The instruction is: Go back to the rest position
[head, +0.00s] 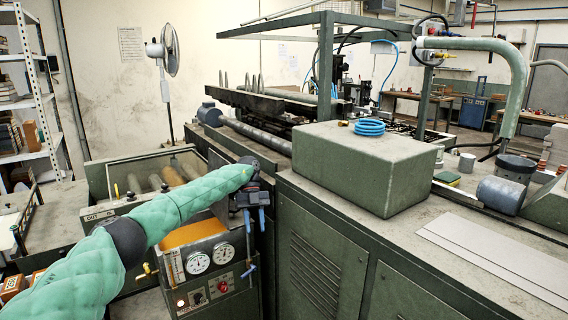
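My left arm, in a green sleeve, reaches in from the lower left of the head view. My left gripper (255,221) hangs pointing down in front of the green machine, just above and behind the gauge panel. Its two blue fingers look apart, with nothing seen between them. My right gripper is not in view. Flat greyboard sheets (499,252) lie on the machine top at the right, far from my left gripper.
A gauge panel (209,270) with dials and knobs is below my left forearm. A large green box (365,165) with a blue hose coil (369,127) stands on the machine top. A grey cylinder (501,195) lies at right. A white shelf rack (40,90) stands at left.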

